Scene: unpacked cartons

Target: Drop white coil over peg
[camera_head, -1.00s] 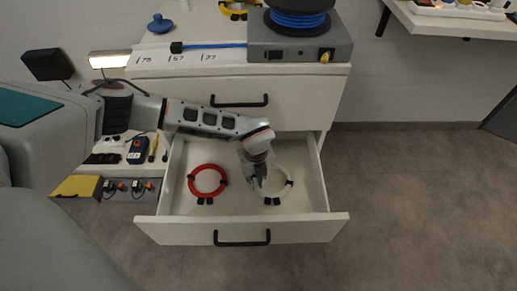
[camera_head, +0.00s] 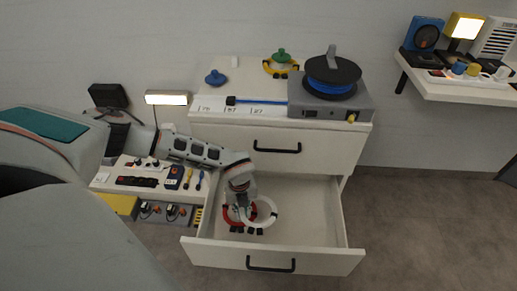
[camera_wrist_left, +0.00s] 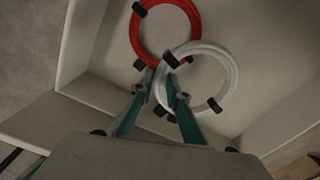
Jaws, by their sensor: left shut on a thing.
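The white coil (camera_head: 275,215) is a ring with black clips, inside the open drawer. It also shows in the left wrist view (camera_wrist_left: 235,75), where it overlaps the red coil (camera_wrist_left: 134,32). My left gripper (camera_head: 243,212) is shut on the near-left part of the white coil, as the left wrist view (camera_wrist_left: 159,88) shows. I cannot tell how far the white coil is above the drawer floor. On the cabinet top stand a blue knob-like piece (camera_head: 215,78) and a green-topped piece (camera_head: 281,55) with a yellow coil (camera_head: 268,68) around it; either may be a peg. My right gripper is out of view.
The open drawer's front wall (camera_head: 320,262) and sides surround the coils; its right half is clear. A grey box (camera_head: 318,112) with a blue cable reel (camera_head: 332,80) stands on the cabinet top. A lit lamp (camera_head: 167,98) and a tool bench are at left.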

